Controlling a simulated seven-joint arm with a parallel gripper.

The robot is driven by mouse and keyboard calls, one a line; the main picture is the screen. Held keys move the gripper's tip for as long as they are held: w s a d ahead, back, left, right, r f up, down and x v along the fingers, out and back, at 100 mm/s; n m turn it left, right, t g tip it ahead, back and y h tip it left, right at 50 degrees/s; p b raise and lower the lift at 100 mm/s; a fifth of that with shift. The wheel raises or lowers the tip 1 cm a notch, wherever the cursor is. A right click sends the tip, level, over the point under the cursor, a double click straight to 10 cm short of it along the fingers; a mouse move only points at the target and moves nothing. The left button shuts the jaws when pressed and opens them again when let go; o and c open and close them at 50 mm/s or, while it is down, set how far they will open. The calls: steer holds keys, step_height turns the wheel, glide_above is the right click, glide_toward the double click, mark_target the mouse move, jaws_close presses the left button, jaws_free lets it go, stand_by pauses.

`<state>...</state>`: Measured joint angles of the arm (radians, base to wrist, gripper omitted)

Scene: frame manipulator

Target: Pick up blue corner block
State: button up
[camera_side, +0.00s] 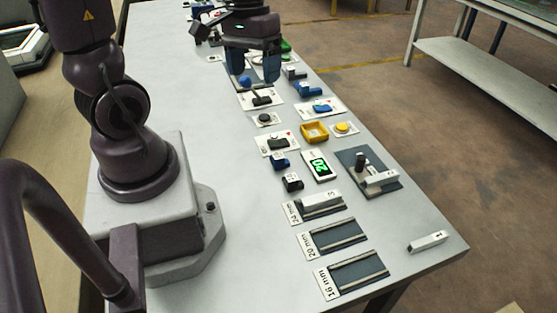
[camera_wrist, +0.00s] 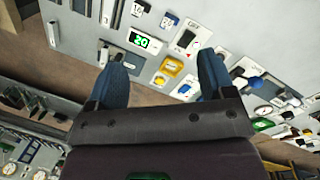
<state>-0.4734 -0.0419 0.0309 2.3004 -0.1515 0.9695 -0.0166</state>
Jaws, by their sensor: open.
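A small blue block with an angled, L-like outline (camera_side: 307,90) lies on the white table in the side view, and I take it to be the corner block. It is to the right of my gripper (camera_side: 254,77) and nearer the camera. My gripper points down with its two blue fingers apart and nothing between them. In the wrist view my gripper (camera_wrist: 162,56) is also open, and the table below shows between the fingers. I cannot pick out the corner block surely there; a finger may hide it.
A yellow tray (camera_side: 314,132), a green-lit display (camera_side: 320,167), blue-and-white blocks and white cards with switches crowd the table. Slotted gauges (camera_side: 335,236) and a grey bar (camera_side: 428,242) are at the near end. The table's right edge is close to the parts.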

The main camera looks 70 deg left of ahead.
steer(key=a+f+n+h, duration=0.5)
steer(key=a+f+n, duration=0.2)
steer(key=f, duration=0.3)
steer(key=n+t+h, duration=0.3)
steer(key=n+h, duration=0.2)
steer(key=n, duration=0.2)
glide_toward(278, 153)
steer(key=s, duration=0.4)
steer(key=shift+s+a+f, duration=0.2)
steer(key=shift+s+a, duration=0.2)
steer(key=shift+w+a+f+n+t, duration=0.3)
steer(key=shift+f+n+t, duration=0.1)
steer(key=shift+f+t, duration=0.15)
steer(key=w, duration=0.1)
steer(key=w+a+r+t, duration=0.1)
steer(key=shift+w+r+n+t, duration=0.15)
steer(key=shift+w+n+t, duration=0.1)
steer(key=shift+n, duration=0.15)
steer(key=shift+h, duration=0.4)
steer(key=x, duration=0.6)
steer(key=shift+d, duration=0.35)
steer(key=shift+s+f+x, duration=0.1)
steer(key=shift+x, duration=0.95)
steer(key=shift+s+f+x, duration=0.1)
steer(key=shift+x, duration=0.95)
steer(key=shift+s+f+x, duration=0.1)
steer(key=shift+s+x, duration=0.05)
steer(key=shift+x, duration=0.85)
steer(key=c, duration=1)
